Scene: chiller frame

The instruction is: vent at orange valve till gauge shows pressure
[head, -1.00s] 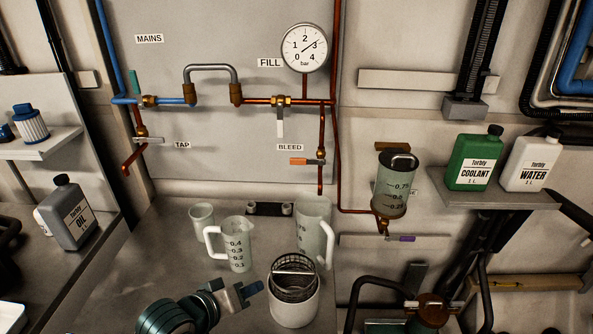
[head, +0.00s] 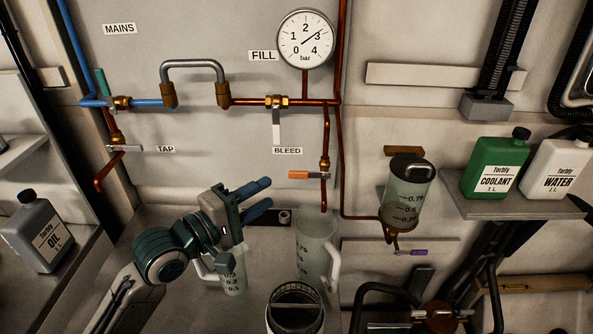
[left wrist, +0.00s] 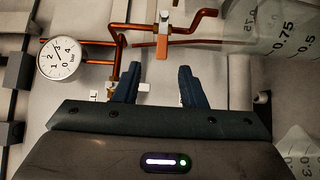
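The orange valve handle (head: 299,175) sits on the copper bleed pipe under the BLEED label and lies crosswise to the pipe. It also shows in the left wrist view (left wrist: 162,46), beyond my fingertips. The round gauge (head: 306,39) above has its needle between 2 and 3 bar; it also shows in the left wrist view (left wrist: 62,60). My left gripper (head: 268,193) is open and empty, below and left of the orange handle, apart from it. Its two blue fingers stand apart in the left wrist view (left wrist: 159,69). My right gripper is not in view.
A clear jug (head: 316,248) stands under the bleed pipe's end. A grey-handled fill valve (head: 276,125) is above left of the orange one. A clear canister (head: 408,192) hangs on the right.

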